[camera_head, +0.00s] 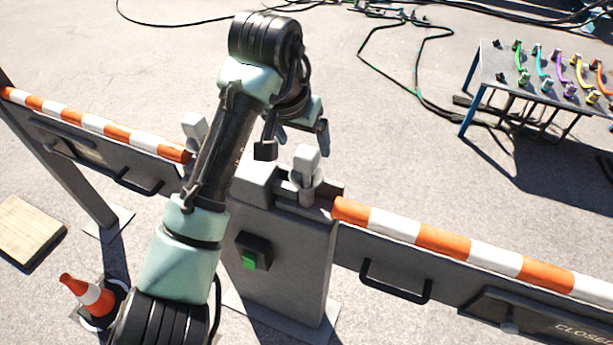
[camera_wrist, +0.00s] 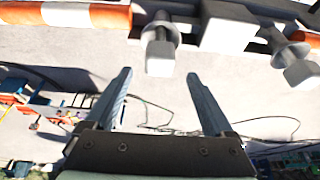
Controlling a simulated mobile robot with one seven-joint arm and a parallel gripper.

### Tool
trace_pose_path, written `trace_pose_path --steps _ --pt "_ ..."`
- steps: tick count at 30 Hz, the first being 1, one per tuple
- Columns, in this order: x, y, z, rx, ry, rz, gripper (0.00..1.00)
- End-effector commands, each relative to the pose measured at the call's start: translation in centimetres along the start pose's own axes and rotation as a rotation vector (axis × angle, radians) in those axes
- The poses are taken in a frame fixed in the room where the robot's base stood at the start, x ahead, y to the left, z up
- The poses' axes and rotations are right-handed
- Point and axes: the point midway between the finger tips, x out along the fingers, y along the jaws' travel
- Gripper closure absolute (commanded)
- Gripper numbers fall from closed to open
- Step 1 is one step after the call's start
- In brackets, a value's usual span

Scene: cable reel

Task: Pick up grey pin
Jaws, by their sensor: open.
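Two grey pins with blocky light heads stand on the barrier's grey post. The right grey pin (camera_head: 307,162) stands by the end of the right striped arm; it also shows in the wrist view (camera_wrist: 160,50), ahead of and between my fingertips. The left grey pin (camera_head: 193,128) is partly behind my arm; it also shows at the right of the wrist view (camera_wrist: 292,58). My gripper (camera_head: 297,130) is open and empty, above and close to the right pin. It also shows in the wrist view (camera_wrist: 158,74). I cannot tell the exact gap to the pin.
The grey post (camera_head: 280,270) carries a green button (camera_head: 249,261). Striped barrier arms (camera_head: 450,243) extend both ways. A table (camera_head: 505,80) with coloured handles stands at the back right. A traffic cone (camera_head: 92,294) and wooden board (camera_head: 28,230) lie front left. Cables (camera_head: 385,70) cross the ground behind.

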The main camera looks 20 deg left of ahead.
Motion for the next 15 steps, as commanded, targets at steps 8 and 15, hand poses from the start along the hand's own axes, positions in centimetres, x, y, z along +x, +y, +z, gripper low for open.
trace_pose_path --steps 8,15 --pt "3.5 0.1 0.5 -0.001 -0.003 0.0 0.12" --pt "5.3 0.1 0.4 0.001 0.0 -0.001 0.12"
